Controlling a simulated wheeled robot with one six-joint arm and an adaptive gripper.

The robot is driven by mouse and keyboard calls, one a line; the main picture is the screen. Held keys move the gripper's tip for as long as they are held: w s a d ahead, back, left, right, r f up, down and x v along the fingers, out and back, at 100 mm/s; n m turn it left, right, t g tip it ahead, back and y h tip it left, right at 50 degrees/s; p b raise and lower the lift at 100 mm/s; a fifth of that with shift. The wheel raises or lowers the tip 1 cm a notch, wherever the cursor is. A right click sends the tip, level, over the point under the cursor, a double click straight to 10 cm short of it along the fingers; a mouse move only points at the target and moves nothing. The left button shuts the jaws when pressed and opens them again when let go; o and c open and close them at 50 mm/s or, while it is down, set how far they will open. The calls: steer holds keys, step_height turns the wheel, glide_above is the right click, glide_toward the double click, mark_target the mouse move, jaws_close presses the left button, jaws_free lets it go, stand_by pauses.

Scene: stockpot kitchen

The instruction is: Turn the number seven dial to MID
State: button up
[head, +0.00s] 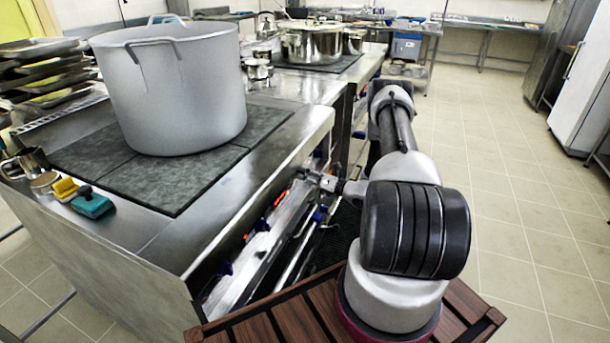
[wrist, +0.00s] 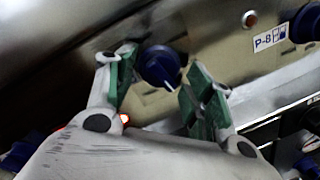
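In the wrist view a dark blue dial (wrist: 158,66) with a white pointer mark sits on the metal front panel. The mark points down and slightly right in the picture. My gripper (wrist: 163,80) is open, with a green-padded finger on each side of the dial and gaps showing between pads and dial. No number seven or MID marking is readable. A P-8 label (wrist: 270,38) is on the panel to the right of this dial. In the head view my gripper (head: 322,181) is at the counter's front panel, small and partly hidden by my arm.
Another dark dial (wrist: 306,23) is at the right edge of the wrist view, past the label, and a blue one (wrist: 20,152) is at lower left. A small red light (wrist: 125,118) glows beside the left finger. A large stockpot (head: 175,90) stands on the cooktop (head: 160,182).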

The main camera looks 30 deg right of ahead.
steer(key=v, duration=1.2)
steer(key=shift+d, duration=0.1)
stand_by(0.4)
